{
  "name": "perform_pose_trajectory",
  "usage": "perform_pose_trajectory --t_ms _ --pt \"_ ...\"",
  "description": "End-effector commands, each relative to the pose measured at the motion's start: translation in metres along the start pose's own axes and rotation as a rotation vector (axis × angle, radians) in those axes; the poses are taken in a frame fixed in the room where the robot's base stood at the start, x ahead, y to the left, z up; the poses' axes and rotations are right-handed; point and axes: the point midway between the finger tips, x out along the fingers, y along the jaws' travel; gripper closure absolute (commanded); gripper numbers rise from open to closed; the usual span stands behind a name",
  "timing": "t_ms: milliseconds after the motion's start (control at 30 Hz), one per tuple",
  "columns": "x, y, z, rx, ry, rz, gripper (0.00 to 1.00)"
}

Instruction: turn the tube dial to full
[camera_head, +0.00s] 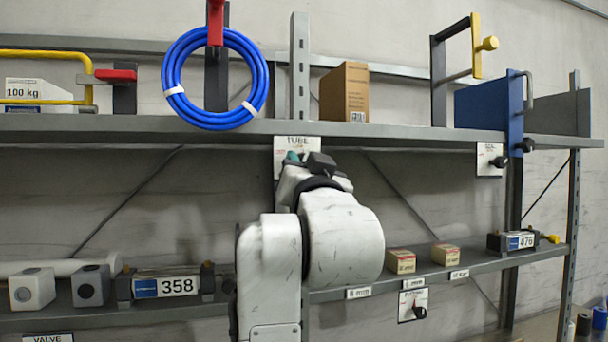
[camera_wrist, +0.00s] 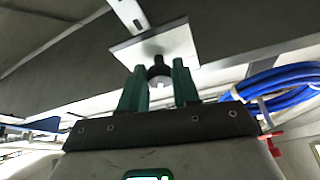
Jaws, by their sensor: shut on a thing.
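The tube dial's white plate (camera_head: 290,143), labelled TUBE, hangs at the front edge of the upper shelf in the head view. My arm hides its knob there. In the wrist view the plate (camera_wrist: 178,43) is ahead, and the dark round knob (camera_wrist: 159,72) sits between my green fingers. My gripper (camera_wrist: 160,78) is shut on the knob. The pointer and scale cannot be read.
A second dial plate (camera_head: 489,158) hangs further right, and another (camera_head: 413,305) is below the lower shelf. A blue hose coil (camera_head: 176,110) hangs above left; it also shows in the wrist view (camera_wrist: 275,85). The upper shelf (camera_head: 90,124) runs just above my gripper.

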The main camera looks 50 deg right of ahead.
Motion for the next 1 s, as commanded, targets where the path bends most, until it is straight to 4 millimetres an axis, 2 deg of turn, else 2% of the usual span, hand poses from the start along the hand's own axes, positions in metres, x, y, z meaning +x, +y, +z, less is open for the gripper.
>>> perform_pose_trajectory --t_ms 500,1000 --pt "-0.0005 -0.0031 0.0013 0.406 -0.001 0.167 0.99" --pt "0.0003 -0.0033 -0.0004 0.558 -0.001 0.232 0.99"
